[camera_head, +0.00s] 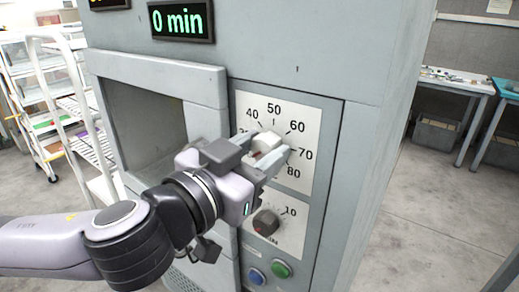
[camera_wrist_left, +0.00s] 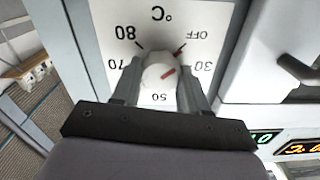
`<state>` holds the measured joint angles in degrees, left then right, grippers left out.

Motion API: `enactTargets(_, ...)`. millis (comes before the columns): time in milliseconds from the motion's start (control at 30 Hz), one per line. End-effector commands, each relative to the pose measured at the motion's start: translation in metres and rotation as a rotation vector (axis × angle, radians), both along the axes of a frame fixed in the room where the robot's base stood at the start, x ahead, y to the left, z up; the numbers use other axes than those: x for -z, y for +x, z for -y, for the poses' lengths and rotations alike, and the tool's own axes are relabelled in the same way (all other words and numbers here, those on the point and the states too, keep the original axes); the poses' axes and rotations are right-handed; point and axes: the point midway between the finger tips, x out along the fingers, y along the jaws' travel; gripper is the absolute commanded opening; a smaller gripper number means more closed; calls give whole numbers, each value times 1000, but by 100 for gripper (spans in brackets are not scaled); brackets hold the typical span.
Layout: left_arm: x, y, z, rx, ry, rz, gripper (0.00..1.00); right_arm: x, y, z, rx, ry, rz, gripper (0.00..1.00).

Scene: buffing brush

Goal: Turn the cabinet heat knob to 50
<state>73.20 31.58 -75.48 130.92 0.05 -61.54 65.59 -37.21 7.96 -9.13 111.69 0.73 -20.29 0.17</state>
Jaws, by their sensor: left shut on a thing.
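The white cabinet heat knob (camera_head: 266,141) sits on the white dial plate (camera_head: 303,113) on the grey cabinet's front. The plate is marked 40, 50, 60, 70 and 80 in the head view. My left gripper (camera_head: 270,145) is shut on the knob, with one finger on each side of it. In the left wrist view, the dial appears upside down. The fingers hide part of the scale. My right gripper is out of view.
Below the dial are a dark knob (camera_head: 266,222), a green button (camera_head: 281,269) and a blue button (camera_head: 256,276). An open chamber (camera_head: 140,120) is left of the dial. A green "0 min" display (camera_head: 181,21) is above.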

Motion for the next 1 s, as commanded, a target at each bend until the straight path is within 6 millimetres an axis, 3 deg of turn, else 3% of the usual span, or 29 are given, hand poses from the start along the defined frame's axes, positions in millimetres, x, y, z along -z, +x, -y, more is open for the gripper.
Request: enactTargets(1000, -1, 0, 1, -1, 711, 514, 13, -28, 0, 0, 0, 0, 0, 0)
